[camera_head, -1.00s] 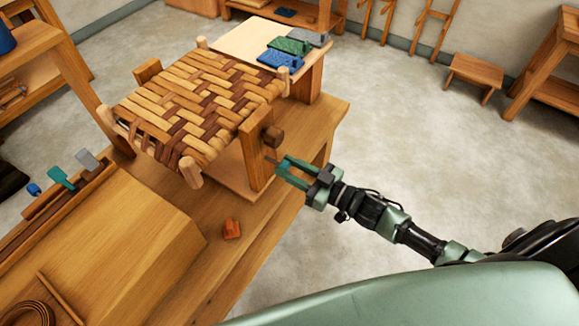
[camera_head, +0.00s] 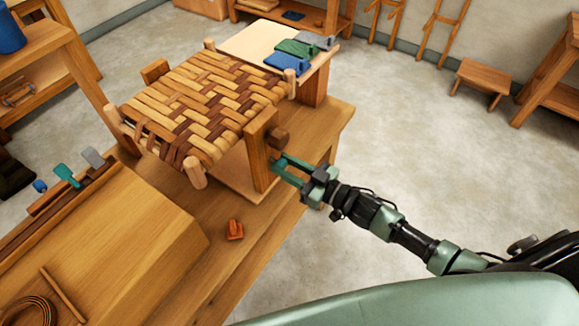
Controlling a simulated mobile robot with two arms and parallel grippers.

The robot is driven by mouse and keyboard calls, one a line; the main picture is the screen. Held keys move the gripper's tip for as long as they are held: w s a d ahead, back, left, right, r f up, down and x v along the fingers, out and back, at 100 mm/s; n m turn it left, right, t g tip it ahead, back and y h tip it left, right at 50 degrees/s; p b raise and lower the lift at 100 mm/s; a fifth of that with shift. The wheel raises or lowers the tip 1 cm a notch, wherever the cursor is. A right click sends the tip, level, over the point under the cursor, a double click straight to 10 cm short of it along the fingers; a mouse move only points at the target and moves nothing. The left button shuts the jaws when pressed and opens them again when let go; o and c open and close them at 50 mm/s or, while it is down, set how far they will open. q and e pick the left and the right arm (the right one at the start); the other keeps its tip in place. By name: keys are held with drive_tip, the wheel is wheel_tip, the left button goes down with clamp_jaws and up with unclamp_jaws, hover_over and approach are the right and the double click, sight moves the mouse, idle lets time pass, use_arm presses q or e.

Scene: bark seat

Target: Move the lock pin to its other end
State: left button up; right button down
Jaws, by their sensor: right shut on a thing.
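The woven bark seat (camera_head: 205,100) lies in its wooden frame on the workbench. An upright wooden block (camera_head: 258,150) stands at its right side, with a dark brown knob (camera_head: 278,139) sticking out of the block's right face. My right gripper (camera_head: 276,166) is just below the knob, its green fingertips at the block's right face. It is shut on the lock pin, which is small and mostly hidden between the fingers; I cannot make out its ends. My left gripper is not in view.
A small orange-brown piece (camera_head: 234,230) lies on the bench (camera_head: 200,285) in front. A rack with coloured-handled tools (camera_head: 67,175) is at left. Open floor lies to the right.

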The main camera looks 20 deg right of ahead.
drive_tip(key=c, duration=1.2)
unclamp_jaws()
drive_tip(key=shift+r, duration=0.1)
drive_tip(key=shift+o, duration=0.8)
drive_tip(key=shift+w+a, duration=0.15)
drive_tip(key=shift+w, duration=0.05)
drive_tip(key=shift+s, duration=0.1)
drive_tip(key=b+v, duration=0.1)
drive_tip(key=v, duration=0.6)
drive_tip(key=shift+s+d, duration=0.25)
